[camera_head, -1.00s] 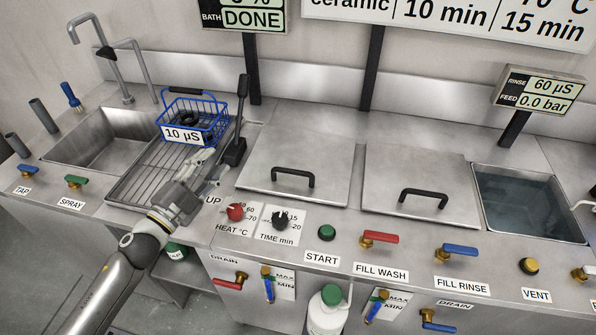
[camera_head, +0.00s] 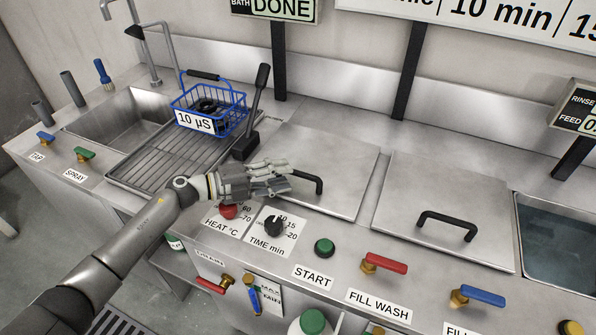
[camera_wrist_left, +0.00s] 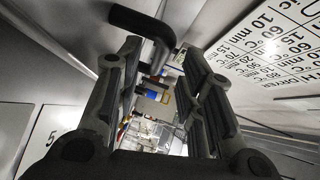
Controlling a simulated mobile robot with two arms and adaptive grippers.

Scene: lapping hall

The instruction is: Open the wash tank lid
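Two steel lids lie closed on the counter. The left lid (camera_head: 335,165), behind the heat and time knobs, has a black bar handle (camera_head: 308,180); no label on it names the tank. My left gripper (camera_head: 281,177) is at the left end of this handle, just above the lid's front left part, and hides part of the lid. In the left wrist view the fingers (camera_wrist_left: 158,75) stand apart, with the black handle (camera_wrist_left: 140,24) ahead at their tips. I cannot tell whether they touch it. My right gripper is not in view.
The second lid (camera_head: 455,190) with its own handle is to the right, then an open water-filled tank (camera_head: 560,245). A black lever (camera_head: 257,100) and a blue wire basket (camera_head: 222,122) stand behind my left arm. Knobs, the green start button (camera_head: 324,248) and valves line the front.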

